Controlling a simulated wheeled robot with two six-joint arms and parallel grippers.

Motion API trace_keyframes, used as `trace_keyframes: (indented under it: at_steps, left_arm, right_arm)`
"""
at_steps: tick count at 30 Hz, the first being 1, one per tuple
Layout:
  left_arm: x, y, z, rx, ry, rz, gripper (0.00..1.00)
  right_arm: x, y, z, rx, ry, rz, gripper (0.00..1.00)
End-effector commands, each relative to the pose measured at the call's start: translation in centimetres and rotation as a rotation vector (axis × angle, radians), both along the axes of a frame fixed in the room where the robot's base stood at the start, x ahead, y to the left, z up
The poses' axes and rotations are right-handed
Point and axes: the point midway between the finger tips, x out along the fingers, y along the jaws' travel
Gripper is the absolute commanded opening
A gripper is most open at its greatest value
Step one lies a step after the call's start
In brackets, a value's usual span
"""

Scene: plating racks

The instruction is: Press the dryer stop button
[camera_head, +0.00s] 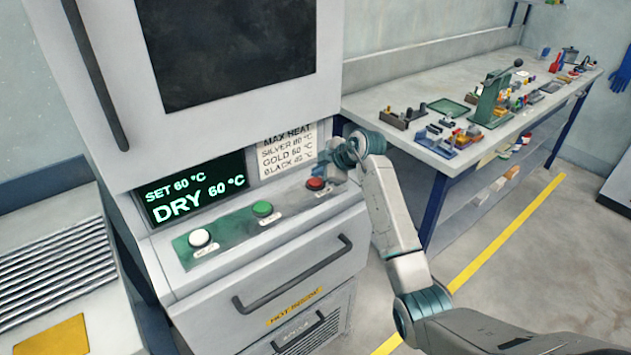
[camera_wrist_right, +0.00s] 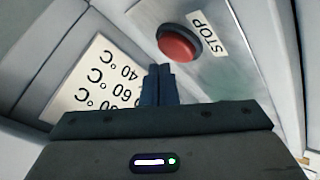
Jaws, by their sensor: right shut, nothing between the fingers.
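In the wrist view the tips appear just below and left of the button; contact cannot be told. My left gripper is not in view.
A white heat card (camera_head: 287,151) is fixed above the red button. A drawer handle (camera_head: 293,275) sticks out below the panel. A workbench (camera_head: 440,90) with small tools and parts stands at the right. A yellow line (camera_head: 505,232) crosses the clear floor.

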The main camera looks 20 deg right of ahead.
Motion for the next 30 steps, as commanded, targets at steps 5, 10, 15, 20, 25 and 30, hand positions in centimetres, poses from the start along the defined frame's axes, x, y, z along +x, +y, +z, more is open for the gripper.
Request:
trace_keyframes:
  at_steps: [5,10,15,20,25,30]
  left_arm:
    - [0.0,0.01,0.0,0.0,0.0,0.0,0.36]
    - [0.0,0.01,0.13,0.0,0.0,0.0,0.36]
    - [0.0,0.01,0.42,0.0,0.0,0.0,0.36]
    - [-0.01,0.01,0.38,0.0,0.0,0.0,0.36]
    - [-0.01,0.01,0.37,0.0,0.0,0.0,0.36]
    - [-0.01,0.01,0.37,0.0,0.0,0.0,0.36]
  right_arm:
    - [0.0,0.0,0.0,0.0,0.0,0.0,0.0]
    - [-0.01,0.0,-0.16,0.0,0.001,0.001,0.0]
    - [-0.04,0.0,-0.72,0.001,0.001,0.0,0.0]
    - [-0.02,0.0,-0.86,0.0,0.0,0.0,0.0]
    - [-0.01,0.0,-0.85,0.0,0.0,0.0,0.0]
    - [-0.01,0.01,-0.94,0.0,0.0,0.0,0.0]
